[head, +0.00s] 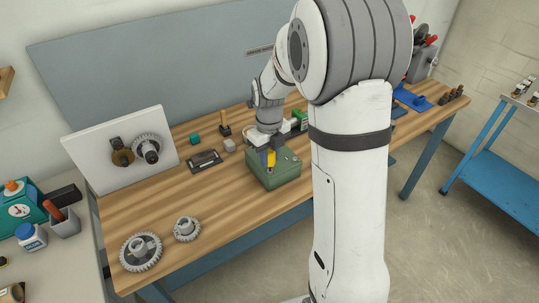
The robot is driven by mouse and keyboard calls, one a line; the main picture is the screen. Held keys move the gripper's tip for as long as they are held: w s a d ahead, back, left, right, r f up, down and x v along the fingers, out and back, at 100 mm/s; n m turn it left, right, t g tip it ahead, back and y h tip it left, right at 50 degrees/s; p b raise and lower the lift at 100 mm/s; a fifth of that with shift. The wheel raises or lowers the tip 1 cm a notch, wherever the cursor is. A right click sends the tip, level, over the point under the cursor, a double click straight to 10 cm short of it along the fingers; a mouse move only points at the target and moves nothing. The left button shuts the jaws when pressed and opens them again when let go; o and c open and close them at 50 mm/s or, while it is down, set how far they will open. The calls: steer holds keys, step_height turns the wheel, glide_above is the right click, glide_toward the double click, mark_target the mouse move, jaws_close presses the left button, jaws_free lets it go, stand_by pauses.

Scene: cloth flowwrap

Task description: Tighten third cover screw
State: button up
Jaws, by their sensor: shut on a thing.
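My gripper (266,152) is over the green box (281,174) on the wooden workbench. It is shut on a yellow and blue tool (270,158), which looks like a screwdriver and points down at the top of the box. The green box has a flat cover with small marks near its corners. The screws are too small to tell apart, and the tool's tip is hidden or too small to tell whether it touches a screw.
Two grey gears (141,251) lie at the bench's (215,214) front left. A white board (121,151) with mounted gears stands behind them. A dark tray (204,160) and small blocks lie left of the box. A blue cart (497,165) stands at right.

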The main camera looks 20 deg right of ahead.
steer(key=shift+s, duration=0.1)
steer(key=shift+r, duration=0.25)
steer(key=shift+r+p, duration=1.5)
steer(key=shift+r, duration=0.45)
